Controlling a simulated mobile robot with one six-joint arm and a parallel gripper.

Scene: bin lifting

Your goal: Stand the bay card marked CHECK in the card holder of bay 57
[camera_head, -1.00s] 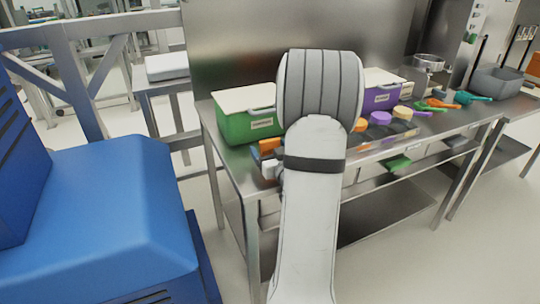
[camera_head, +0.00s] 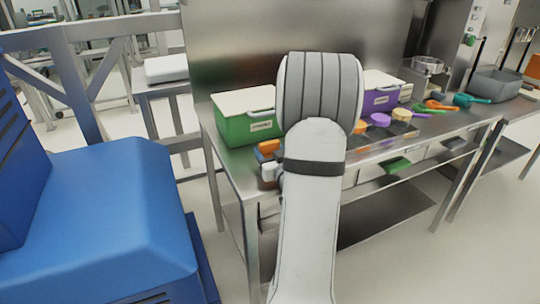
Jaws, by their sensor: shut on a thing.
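My arm fills the middle of the view, and my gripper cannot be made out; it is hidden behind the arm or out of frame. The card marked CHECK and the card holder of bay 57 cannot be made out. A green bin (camera_head: 249,131) with a pale lid and a small label stands at the left of the steel bench (camera_head: 225,167). A purple bin (camera_head: 378,98), also labelled, stands right of my arm. The label text is too small to read.
Orange, purple and cream round pieces lie along the bench front, with green, orange and teal scoops (camera_head: 470,99) at right. A grey tub (camera_head: 497,84) stands far right. A blue machine (camera_head: 90,220) fills the left foreground.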

